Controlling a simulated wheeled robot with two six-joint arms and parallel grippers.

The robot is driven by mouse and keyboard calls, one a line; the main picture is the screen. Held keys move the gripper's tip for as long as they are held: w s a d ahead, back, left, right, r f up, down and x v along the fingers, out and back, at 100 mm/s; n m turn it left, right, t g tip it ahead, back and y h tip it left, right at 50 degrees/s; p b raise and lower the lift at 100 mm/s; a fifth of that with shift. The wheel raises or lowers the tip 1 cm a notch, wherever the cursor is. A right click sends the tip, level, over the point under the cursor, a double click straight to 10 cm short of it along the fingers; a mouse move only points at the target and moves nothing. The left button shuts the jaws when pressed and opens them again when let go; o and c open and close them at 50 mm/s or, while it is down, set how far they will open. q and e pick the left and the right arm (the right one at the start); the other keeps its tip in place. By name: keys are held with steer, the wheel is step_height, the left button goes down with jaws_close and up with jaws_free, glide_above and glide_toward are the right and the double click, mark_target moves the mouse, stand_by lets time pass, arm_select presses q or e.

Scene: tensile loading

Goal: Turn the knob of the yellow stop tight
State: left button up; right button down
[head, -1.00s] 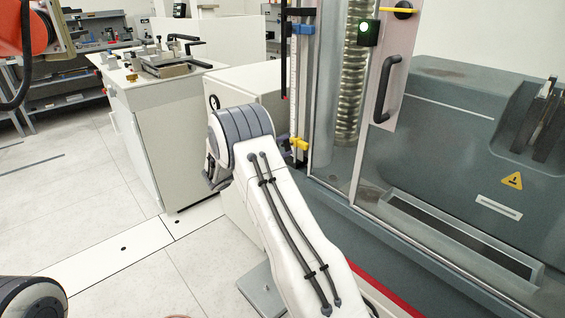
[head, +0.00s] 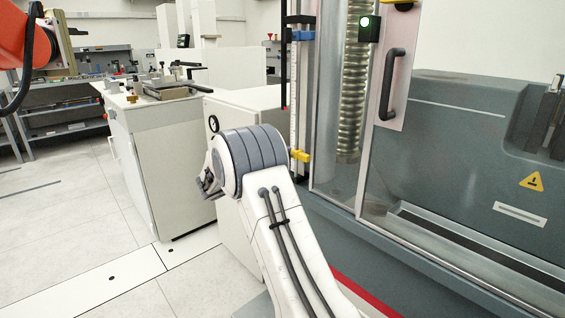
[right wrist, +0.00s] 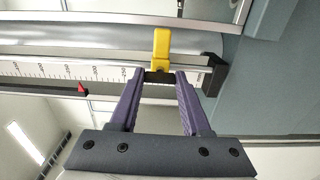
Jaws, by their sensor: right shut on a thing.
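The yellow stop (head: 301,156) sits low on the upright scale rail (head: 294,110) beside the machine's clear door. In the right wrist view the yellow stop (right wrist: 161,48) is just beyond my fingertips, on the rail with the printed scale. My right gripper (right wrist: 160,78) has its purple fingers shut on the stop's small dark knob (right wrist: 158,77), one finger on each side. In the head view my right arm's grey wrist hides most of the gripper, so the grip shows only in the wrist view. My left gripper is not in view.
A blue stop (head: 303,35) sits higher on the rail. A black end block (right wrist: 214,72) is close to the right finger. The machine door has a dark handle (head: 391,84). A white cabinet (head: 165,165) stands at the left, with open floor before it.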

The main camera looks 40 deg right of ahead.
steer(key=shift+c, duration=1.8)
jaws_free()
steer(key=a, duration=1)
steer(key=shift+s+a, duration=0.25)
steer(key=shift+s, duration=0.15)
steer(key=s+a+f+n+y, duration=0.2)
steer(key=s+a+f+y, duration=0.3)
steer(key=s+a, duration=0.65)
steer(key=s+a+f+n+g+y, duration=0.1)
steer(key=s+a+f+n+y, duration=0.15)
steer(key=s+a+y, duration=0.7)
steer(key=s+a+f+n+y, duration=0.2)
steer(key=s+a+f+y, duration=0.25)
steer(key=s+a, duration=0.8)
step_height(320, 180, up, 21)
steer(key=s+d+p, duration=0.1)
steer(key=p, duration=2)
steer(key=shift+s+d+r+p, duration=0.2)
steer(key=shift+s+d+p, duration=0.05)
steer(key=shift+s+p, duration=0.05)
